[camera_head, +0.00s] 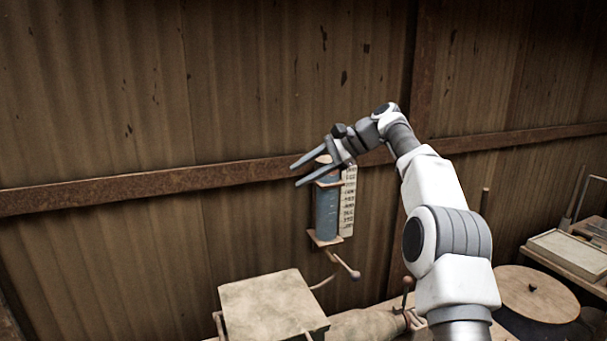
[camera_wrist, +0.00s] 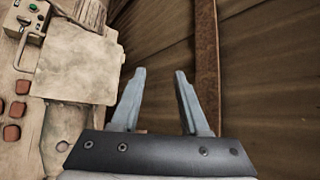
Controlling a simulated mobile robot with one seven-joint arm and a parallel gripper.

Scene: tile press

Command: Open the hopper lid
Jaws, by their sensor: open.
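The hopper lid is most likely the pale, dusty square panel (camera_head: 272,308) at the bottom of the head view. It lies flat and looks closed. In the wrist view a pale panel (camera_wrist: 78,58) of the same look shows left of the fingers. My gripper (camera_head: 301,174) is open with nothing between its fingers. It is raised well above the panel, up and to its right, in front of the wall. In the wrist view my gripper (camera_wrist: 158,74) points past the panel's right side, apart from it. No handle on the panel can be made out.
A blue cylinder with a scale strip (camera_head: 327,212) hangs on the wall just below my gripper. A lever with a round knob (camera_head: 348,266) stands below it. A round wooden lid (camera_head: 535,292) and a tray (camera_head: 572,252) are at right. A control box with buttons (camera_wrist: 27,22) shows upper left.

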